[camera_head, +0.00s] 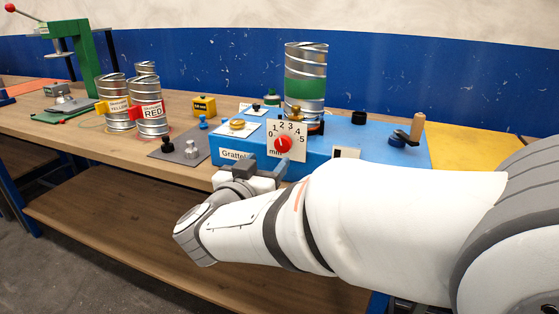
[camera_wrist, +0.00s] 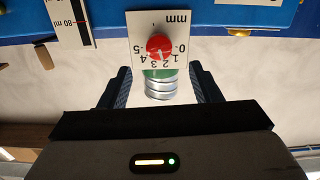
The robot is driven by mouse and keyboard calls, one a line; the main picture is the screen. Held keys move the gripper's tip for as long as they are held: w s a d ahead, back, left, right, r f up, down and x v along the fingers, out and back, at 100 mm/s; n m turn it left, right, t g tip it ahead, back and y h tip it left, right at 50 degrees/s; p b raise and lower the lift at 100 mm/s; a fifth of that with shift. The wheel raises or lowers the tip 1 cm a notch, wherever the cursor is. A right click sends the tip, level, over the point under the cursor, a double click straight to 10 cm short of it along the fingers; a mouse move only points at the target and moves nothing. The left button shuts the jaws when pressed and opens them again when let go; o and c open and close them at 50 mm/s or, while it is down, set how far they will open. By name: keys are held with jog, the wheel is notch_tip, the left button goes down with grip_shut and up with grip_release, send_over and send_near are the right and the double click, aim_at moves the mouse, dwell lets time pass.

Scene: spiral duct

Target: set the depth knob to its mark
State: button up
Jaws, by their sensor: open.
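The depth knob (camera_head: 284,144) is a red round knob with a white pointer line, on a white dial plate (camera_head: 301,131) numbered 0 to 5 with "mm". The plate stands on the front of a blue machine (camera_head: 342,140). In the head view the pointer looks roughly upward, near the low numbers; its exact reading is too small to tell. In the wrist view the knob (camera_wrist: 159,46) appears upside down, between and ahead of the fingers. My gripper (camera_wrist: 161,84) is open and empty, apart from the knob. It also shows in the head view (camera_head: 262,174), at the machine's front.
A spiral duct (camera_head: 305,85) with a green band stands on the machine behind the dial. A crank handle (camera_head: 417,127) is at its right.

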aim_at(282, 146)
jog(key=b+x, duration=0.1)
jog(key=x, duration=0.6)
jog(key=shift+w+d, duration=0.15)
jog(key=shift+w, duration=0.1)
jog(key=shift+c, duration=0.4)
jog(key=c, duration=0.9)
